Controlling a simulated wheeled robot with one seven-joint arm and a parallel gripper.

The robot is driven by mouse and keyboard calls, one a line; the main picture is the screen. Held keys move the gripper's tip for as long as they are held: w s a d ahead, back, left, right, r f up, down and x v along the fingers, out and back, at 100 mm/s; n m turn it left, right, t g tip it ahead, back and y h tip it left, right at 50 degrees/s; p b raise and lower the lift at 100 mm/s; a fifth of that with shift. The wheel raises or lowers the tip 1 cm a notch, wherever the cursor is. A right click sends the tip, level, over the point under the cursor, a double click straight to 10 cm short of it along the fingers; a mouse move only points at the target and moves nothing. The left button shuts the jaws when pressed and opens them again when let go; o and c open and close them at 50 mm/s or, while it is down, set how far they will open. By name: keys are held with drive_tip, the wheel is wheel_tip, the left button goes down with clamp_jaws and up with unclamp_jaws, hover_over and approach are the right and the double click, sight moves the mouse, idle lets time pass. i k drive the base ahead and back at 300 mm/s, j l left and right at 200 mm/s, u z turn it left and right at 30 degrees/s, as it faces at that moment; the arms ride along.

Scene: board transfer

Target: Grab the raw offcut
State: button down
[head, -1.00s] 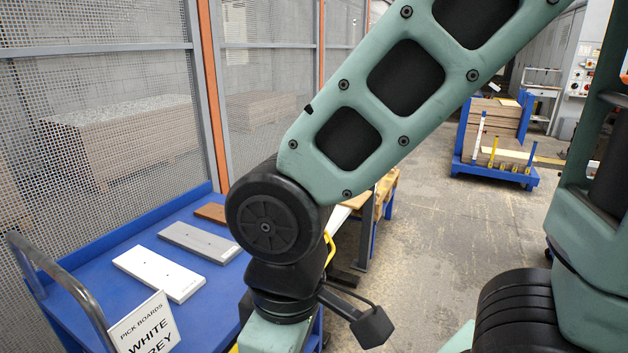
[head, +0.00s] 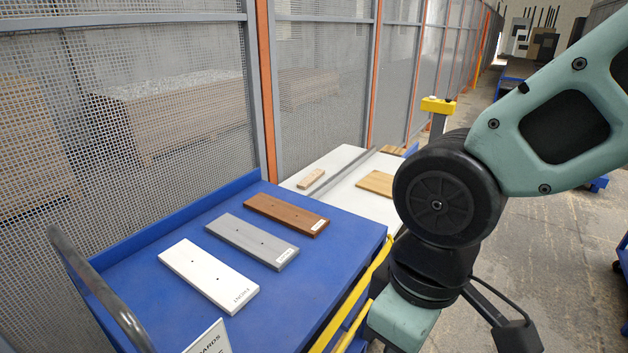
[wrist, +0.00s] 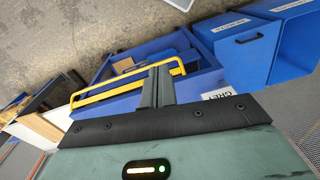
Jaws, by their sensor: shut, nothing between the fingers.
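Two bare wood pieces lie on a white-topped table beyond the blue cart in the head view. One is a small pale block (head: 311,179) near the mesh fence. The other is a wider tan piece (head: 376,183), partly hidden behind my arm's dark joint. I cannot tell which is the raw offcut. My gripper (wrist: 159,84) shows in the wrist view, its fingers together and empty, above a blue cart with a yellow rail (wrist: 128,80). It is out of sight in the head view, well apart from both wood pieces.
The blue cart top (head: 165,305) holds a white board (head: 208,275), a grey board (head: 252,241) and a brown board (head: 286,214). A mesh fence stands behind. Blue bins (wrist: 240,50) show in the wrist view. Concrete floor lies open at right.

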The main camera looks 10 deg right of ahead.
sight(305, 183)
drive_tip(key=u, duration=0.35)
drive_tip(key=i+l+u, duration=0.2)
drive_tip(key=l+u, duration=0.3)
drive_tip(key=i+l+u, duration=0.1)
drive_tip(key=l+u, duration=0.2)
drive_tip(key=u, duration=0.15)
drive_tip(key=i+l+u, duration=0.1)
drive_tip(key=l+u, duration=0.2)
drive_tip(key=l, duration=1)
drive_tip(key=l+u, duration=0.3)
drive_tip(key=l, duration=1.7)
drive_tip(key=k+l, duration=0.15)
drive_tip(key=l, duration=0.6)
